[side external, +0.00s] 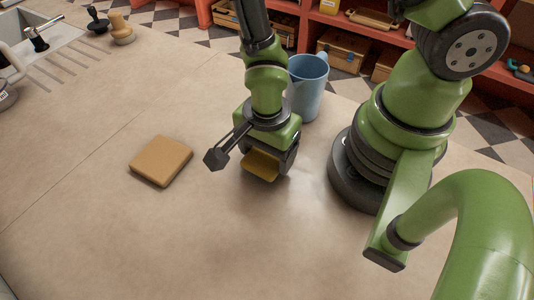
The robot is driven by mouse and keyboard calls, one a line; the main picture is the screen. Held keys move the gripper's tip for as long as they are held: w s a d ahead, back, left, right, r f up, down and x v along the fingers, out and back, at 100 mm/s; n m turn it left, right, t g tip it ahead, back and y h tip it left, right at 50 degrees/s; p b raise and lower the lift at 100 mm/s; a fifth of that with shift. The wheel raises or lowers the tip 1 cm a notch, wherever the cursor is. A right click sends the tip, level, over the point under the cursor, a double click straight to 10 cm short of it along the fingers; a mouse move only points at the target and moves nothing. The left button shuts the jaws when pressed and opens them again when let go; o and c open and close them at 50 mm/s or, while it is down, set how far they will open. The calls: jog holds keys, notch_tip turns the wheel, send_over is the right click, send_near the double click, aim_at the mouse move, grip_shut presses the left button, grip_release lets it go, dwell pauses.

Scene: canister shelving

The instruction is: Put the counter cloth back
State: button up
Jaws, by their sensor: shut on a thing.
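My gripper (263,172) points down over the middle of the counter (110,235). It is shut on a mustard-yellow folded piece, which looks like the counter cloth (262,165). The cloth sticks out below the jaws, close to the counter top; I cannot tell whether it touches it. Most of its upper part is hidden by the gripper. A flat tan square pad (160,161) with rounded corners lies on the counter to the left of my gripper, apart from it.
A blue jug (308,88) stands right behind my gripper. A sink (40,45) with a drain-grooved area is at the far left, near a black tamper (97,20) and a wooden one (121,28). Red shelving (385,30) stands beyond the counter. The front counter is clear.

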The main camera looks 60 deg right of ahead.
jog(key=shift+f, duration=0.8)
jog(key=shift+f, duration=0.1)
jog(key=o, duration=1)
jog(key=shift+c, duration=0.2)
jog(key=w+d+r+n+t+y, duration=0.1)
jog(key=d+r+n+t, duration=0.15)
jog(key=r, duration=0.85)
jog(key=d+r+n+t, duration=0.1)
jog(key=r+n, duration=0.2)
jog(key=r, duration=0.8)
jog(key=s+d+r+n+t+y, duration=0.1)
jog(key=s+d+r+n+t, duration=0.2)
jog(key=r+n, duration=0.5)
jog(key=shift+s+r+t, duration=0.35)
jog(key=shift+s+r, duration=0.25)
jog(key=shift+s, duration=0.2)
